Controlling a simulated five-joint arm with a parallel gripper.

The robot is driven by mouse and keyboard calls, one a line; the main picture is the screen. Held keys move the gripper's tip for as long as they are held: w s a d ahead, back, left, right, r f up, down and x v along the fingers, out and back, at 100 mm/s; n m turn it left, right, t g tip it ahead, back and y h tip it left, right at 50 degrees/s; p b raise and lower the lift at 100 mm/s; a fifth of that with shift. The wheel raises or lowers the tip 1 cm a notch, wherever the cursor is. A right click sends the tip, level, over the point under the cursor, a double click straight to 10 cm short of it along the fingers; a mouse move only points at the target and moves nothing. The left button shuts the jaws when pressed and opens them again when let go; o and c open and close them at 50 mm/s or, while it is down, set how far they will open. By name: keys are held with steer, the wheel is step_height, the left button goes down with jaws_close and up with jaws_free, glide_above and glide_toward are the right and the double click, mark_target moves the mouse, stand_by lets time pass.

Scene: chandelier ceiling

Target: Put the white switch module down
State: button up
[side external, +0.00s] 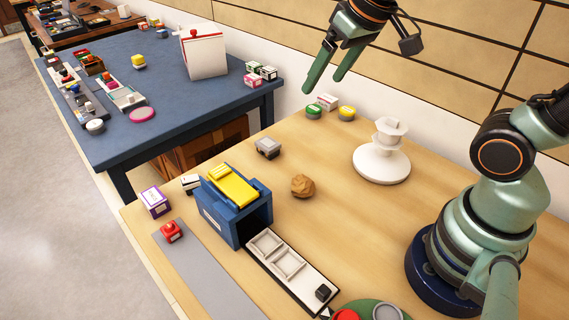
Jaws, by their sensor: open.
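My gripper (327,82) is open, with its two green fingers pointing down and left. It is high above the back of the wooden table, and nothing shows between the fingers. A small white block with dark parts (190,184) sits on the table just left of the blue box; it may be the white switch module, but it is too small to tell. A small grey block with a pale top (267,147) stands alone behind the blue box. A black-edged tray with white compartments (264,243) lies at the front, with a black block (322,292) at its near end.
The blue box (236,222) carries a yellow piece (233,190). A brown crumpled lump (303,186) and a white tiered stand (382,165) stand to its right. Green and yellow round pieces (346,113) are at the back. The wood between the lump and stand is clear.

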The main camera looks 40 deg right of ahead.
steer(key=shift+n, duration=0.3)
steer(key=shift+s+d+f, duration=0.25)
steer(key=shift+s+d, duration=0.1)
steer(key=shift+s, duration=0.3)
steer(key=shift+s+d+f, duration=0.2)
steer(key=shift+s+d, duration=0.2)
steer(key=shift+s, duration=0.3)
steer(key=shift+s+d+f, duration=0.25)
steer(key=shift+s+d, duration=0.1)
steer(key=shift+s, duration=0.3)
